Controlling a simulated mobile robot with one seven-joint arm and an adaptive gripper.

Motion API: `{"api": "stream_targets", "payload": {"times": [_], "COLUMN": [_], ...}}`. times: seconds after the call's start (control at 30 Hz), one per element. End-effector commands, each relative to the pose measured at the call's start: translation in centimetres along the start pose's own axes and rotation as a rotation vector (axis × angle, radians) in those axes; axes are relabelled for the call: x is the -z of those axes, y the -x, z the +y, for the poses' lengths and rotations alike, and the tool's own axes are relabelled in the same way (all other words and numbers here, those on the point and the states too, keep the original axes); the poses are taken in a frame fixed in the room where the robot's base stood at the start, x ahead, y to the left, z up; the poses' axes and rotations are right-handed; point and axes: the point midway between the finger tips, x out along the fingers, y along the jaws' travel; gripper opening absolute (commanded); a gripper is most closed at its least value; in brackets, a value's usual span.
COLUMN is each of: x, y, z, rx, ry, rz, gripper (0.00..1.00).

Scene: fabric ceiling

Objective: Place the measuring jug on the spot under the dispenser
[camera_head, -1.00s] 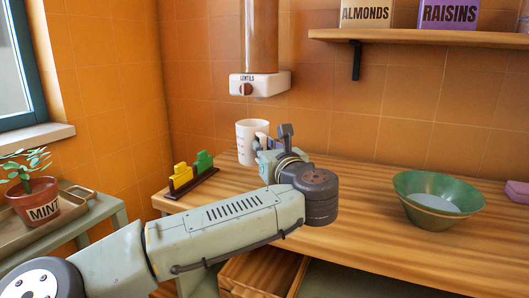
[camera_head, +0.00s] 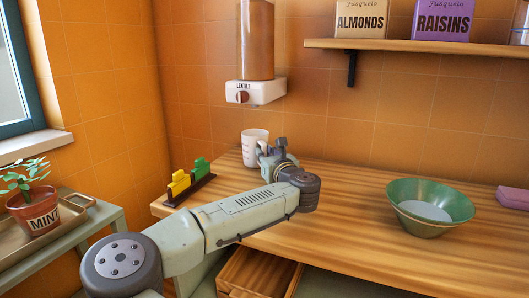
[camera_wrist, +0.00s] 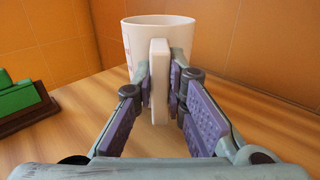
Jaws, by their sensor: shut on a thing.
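The white measuring jug (camera_head: 252,147) is upright at the back of the wooden counter, below the lentils dispenser (camera_head: 256,92). It also shows in the wrist view (camera_wrist: 184,42), with its handle (camera_wrist: 159,80) toward me. My gripper (camera_head: 268,152) is at the jug's near side; in the wrist view its two purple-padded fingers (camera_wrist: 160,85) are shut on the handle. The jug's base is partly hidden by the handle and fingers, so I cannot tell whether it touches the counter. The spot under the dispenser is not visible.
A dark rack with yellow and green pieces (camera_head: 190,182) stands left of the jug. A green bowl (camera_head: 430,207) sits on the right of the counter (camera_head: 350,200). A shelf (camera_head: 420,52) with boxes hangs above. A potted mint (camera_head: 35,208) stands on a tray at left.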

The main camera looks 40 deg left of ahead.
Motion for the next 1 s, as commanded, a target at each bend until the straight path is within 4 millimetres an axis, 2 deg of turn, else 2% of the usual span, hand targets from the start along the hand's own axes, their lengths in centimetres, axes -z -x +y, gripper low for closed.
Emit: {"api": "stream_targets", "payload": {"times": [0.33,0.37,0.63,1.0], "x": [0.46,0.36,0.31,-0.16], "y": [0.02,0.03,0.03,0.11], "z": [0.0,0.0,0.0,-0.01], "rx": [0.0,0.0,0.0,0.0], "ry": [0.001,0.001,0.0,0.0], "rz": [0.0,0.0,0.0,-0.002], "gripper": [0.0,0.14,0.32,0.32]}}
